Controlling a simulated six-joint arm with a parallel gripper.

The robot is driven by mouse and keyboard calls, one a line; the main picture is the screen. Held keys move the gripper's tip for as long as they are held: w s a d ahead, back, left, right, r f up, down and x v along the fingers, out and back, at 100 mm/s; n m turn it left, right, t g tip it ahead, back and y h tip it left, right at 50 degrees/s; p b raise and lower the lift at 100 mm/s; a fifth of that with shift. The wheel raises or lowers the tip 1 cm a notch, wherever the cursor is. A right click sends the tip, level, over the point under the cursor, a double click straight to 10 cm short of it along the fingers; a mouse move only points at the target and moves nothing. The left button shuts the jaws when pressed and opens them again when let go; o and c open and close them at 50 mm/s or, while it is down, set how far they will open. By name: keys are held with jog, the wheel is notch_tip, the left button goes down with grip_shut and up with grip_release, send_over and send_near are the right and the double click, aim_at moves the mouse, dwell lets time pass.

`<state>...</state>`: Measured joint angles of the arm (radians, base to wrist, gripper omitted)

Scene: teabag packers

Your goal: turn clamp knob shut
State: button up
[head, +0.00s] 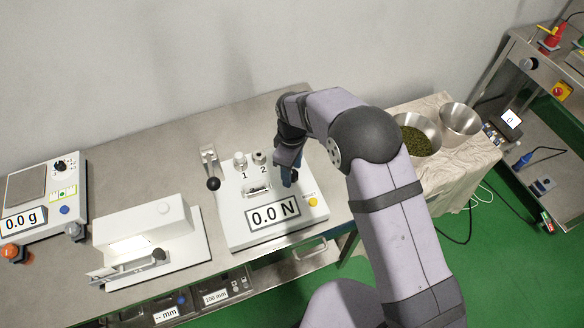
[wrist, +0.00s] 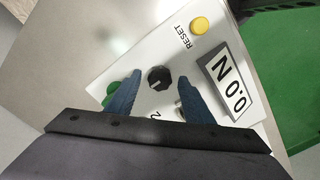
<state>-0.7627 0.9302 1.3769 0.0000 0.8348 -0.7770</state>
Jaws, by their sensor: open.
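A round black knob (wrist: 158,77) with a pale pointer mark stands on the white tester (wrist: 118,67). My gripper (wrist: 160,80) is open, with one blue finger on each side of the knob. I see gaps between knob and fingers; nothing is gripped. In the head view my gripper (head: 289,172) hangs over the right side of the tester (head: 238,222), whose display (head: 273,213) reads 0.0 N. My gripper largely hides the black knob there.
A yellow RESET button (wrist: 200,25) and a green button (wrist: 110,92) flank the knob area. A lever with a black ball (head: 213,183) stands left of the tester. A white box device (head: 145,232) and a scale (head: 43,200) are further left. Metal bowls (head: 460,122) stand right.

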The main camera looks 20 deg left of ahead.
jog(key=shift+f, duration=0.25)
jog(key=c, duration=1)
jog(key=shift+c, duration=0.2)
